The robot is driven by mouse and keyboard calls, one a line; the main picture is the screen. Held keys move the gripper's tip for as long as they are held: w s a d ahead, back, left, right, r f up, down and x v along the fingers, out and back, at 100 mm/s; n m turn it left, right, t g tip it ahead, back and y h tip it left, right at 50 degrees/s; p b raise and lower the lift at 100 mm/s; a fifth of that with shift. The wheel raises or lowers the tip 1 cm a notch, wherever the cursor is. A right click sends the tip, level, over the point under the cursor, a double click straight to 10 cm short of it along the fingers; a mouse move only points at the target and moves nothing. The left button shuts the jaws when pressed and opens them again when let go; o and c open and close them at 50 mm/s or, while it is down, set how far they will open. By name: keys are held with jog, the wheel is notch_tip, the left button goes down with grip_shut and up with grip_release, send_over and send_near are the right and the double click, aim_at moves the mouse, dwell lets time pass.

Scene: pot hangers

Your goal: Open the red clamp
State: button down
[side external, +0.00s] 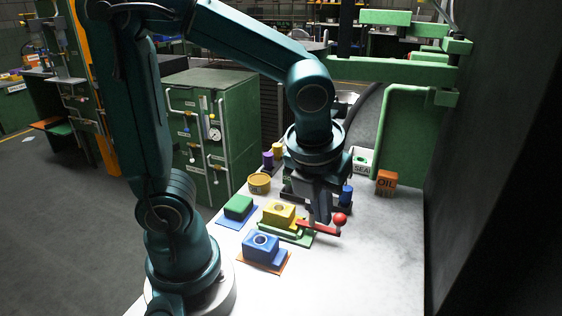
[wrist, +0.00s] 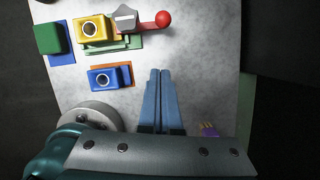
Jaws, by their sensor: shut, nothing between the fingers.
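The red clamp shows as a red lever (side external: 320,229) with a red ball knob (side external: 340,219) in the side view, lying nearly flat beside the yellow block (side external: 279,213). In the wrist view its lever (wrist: 147,25) and knob (wrist: 163,18) are at the top, next to a grey part (wrist: 126,19). My gripper (side external: 322,217) points down close to the lever in the side view. In the wrist view my gripper (wrist: 160,71) has both fingers together and empty, with bare table between its tips and the lever. I cannot tell whether it touches the clamp.
A blue block (side external: 261,246) on an orange plate and a green block (side external: 239,207) on a blue plate stand nearby. A yellow can (side external: 259,184), an orange OIL box (side external: 386,183) and a blue cylinder (side external: 346,195) are farther back. The white table (side external: 375,260) is clear at front right.

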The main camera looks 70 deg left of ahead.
jog(key=w+f, duration=0.1)
jog(key=f, duration=0.1)
jog(key=w+a+f, duration=0.2)
jog(key=f, duration=0.1)
jog(key=shift+w+a+f, duration=0.25)
jog(key=shift+w+f, duration=0.05)
jog(key=shift+w, duration=0.1)
jog(key=shift+w+a+f, duration=0.1)
jog(key=shift+w+a, duration=0.2)
jog(key=shift+w, duration=0.1)
